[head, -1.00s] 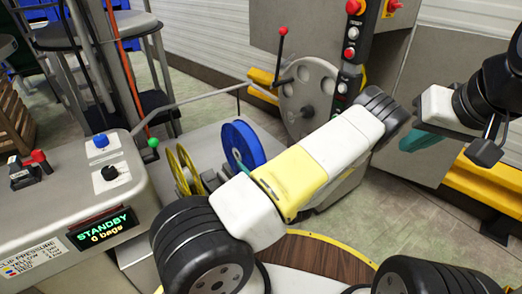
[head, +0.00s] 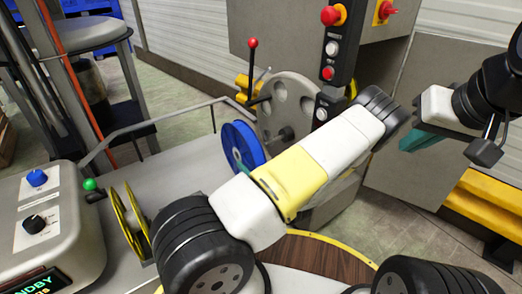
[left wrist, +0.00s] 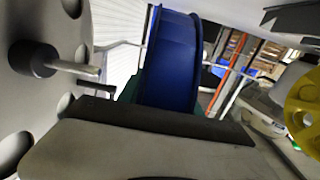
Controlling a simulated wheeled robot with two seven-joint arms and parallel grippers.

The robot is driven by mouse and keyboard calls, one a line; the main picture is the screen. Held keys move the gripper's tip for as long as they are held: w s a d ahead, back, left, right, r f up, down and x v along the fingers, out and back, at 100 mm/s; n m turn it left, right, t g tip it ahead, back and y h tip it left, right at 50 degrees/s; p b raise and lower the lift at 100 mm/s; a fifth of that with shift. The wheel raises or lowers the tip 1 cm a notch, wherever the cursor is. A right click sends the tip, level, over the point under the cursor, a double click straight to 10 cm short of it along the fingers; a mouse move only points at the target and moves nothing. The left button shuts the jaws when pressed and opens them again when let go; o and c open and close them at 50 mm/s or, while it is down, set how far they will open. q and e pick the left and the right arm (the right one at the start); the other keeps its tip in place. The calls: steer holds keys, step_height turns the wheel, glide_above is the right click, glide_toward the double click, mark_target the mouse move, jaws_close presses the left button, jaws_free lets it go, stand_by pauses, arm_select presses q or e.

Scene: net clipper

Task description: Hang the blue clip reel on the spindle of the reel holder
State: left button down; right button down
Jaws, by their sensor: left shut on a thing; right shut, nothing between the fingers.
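The blue clip reel (head: 243,145) is held upright on edge, just left of the grey holed disc of the reel holder (head: 298,98). The holder's short spindle (head: 286,134) sticks out from the disc, and the reel is apart from it. In the left wrist view the blue reel (left wrist: 172,62) fills the middle, and the spindle (left wrist: 75,66) points towards it from the left. My left gripper (left wrist: 168,92) is shut on the reel; in the head view my forearm hides it. My right gripper (head: 420,138), with teal fingers, is shut and empty at the right.
A yellow reel (head: 128,225) stands at the lower left beside the control box (head: 60,220). A red-knobbed lever (head: 252,70) rises by the disc. A button panel (head: 333,50) is behind it. A thin grey rail (head: 160,120) runs along the machine top.

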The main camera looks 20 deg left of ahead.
arm_select(q)
steer(key=shift+w+d, duration=0.15)
steer(key=shift+w, duration=0.25)
steer(key=w+d, duration=0.9)
steer(key=w, duration=0.3)
steer(key=shift+d+f, duration=0.25)
steer(key=shift+f, duration=0.15)
stand_by(1.0)
